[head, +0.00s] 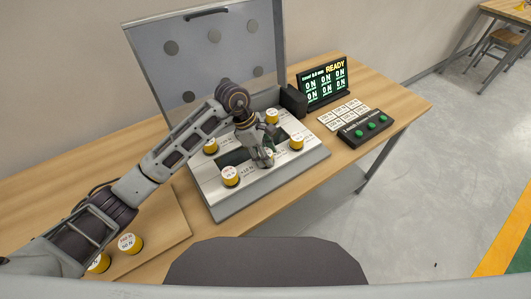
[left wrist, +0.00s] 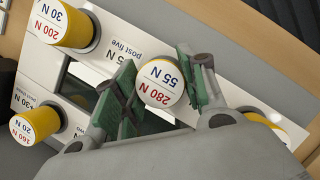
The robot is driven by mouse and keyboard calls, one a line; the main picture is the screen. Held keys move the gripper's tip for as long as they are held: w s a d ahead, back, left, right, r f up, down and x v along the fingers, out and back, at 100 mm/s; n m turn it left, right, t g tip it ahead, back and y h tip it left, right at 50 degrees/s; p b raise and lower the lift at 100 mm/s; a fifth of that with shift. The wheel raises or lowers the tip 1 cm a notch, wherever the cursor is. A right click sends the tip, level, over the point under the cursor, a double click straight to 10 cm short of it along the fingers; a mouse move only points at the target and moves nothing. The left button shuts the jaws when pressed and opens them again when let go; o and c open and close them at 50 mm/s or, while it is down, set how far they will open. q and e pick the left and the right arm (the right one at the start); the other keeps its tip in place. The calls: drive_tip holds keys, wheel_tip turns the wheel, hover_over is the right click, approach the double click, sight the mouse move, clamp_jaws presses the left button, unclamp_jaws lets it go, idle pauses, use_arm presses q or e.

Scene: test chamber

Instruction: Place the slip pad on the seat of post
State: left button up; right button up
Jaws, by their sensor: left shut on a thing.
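My left gripper (head: 265,157) is low over the front middle of the white panel (head: 272,180) in the open case. In the left wrist view, its green-padded fingers (left wrist: 160,82) are on both sides of a short yellow cylinder (left wrist: 160,84) with a white top marked 280 N and 55 N. The gripper is shut on this cylinder, which is mostly hidden in the head view. The panel print "post five" is beside it. Whether its underside touches the panel cannot be seen. No label says slip pad. My right gripper is not in view.
Similar cylinders stand on the panel at front left (head: 230,177), back left (head: 210,146), back right (head: 272,116) and right (head: 297,143). Two more (head: 127,243) are on a board at lower left. The raised lid (head: 215,60) is behind; a READY display (head: 323,86) and button box (head: 366,129) are right.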

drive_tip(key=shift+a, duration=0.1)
use_arm(q)
drive_tip(key=shift+f, duration=0.15)
drive_tip(key=o, duration=1.1)
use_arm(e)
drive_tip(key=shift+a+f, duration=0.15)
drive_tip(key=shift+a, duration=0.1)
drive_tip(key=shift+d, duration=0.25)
